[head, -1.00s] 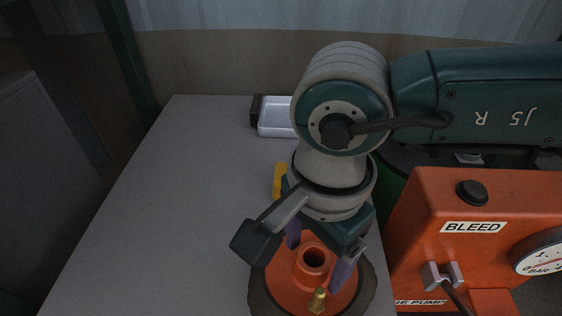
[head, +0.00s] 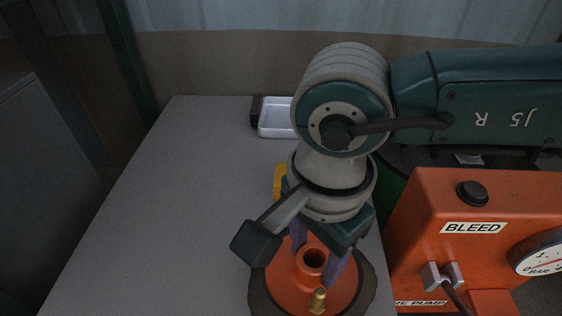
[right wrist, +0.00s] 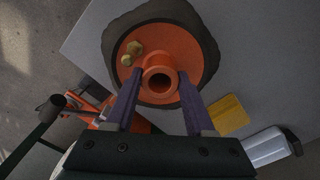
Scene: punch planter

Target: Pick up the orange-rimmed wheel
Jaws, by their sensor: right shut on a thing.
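The orange-rimmed wheel (head: 337,286) lies flat at the front right of the grey table, with a dark tyre, an orange disc, a raised hub and a brass valve (head: 318,301). It also shows in the right wrist view (right wrist: 188,52), where the brass parts sit left of the hub. My right gripper (head: 318,262) is above the wheel, pointing down, with its purple fingers shut on the hub, one on each side. It also shows in the right wrist view (right wrist: 159,92). Part of the wheel is hidden by my gripper. My left gripper is not in view.
A white tray (head: 277,119) with a dark end stands at the back of the table. A yellow object (head: 280,181) lies behind my gripper. An orange pump box labelled BLEED (head: 470,205) stands right of the table. The table's left side is clear.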

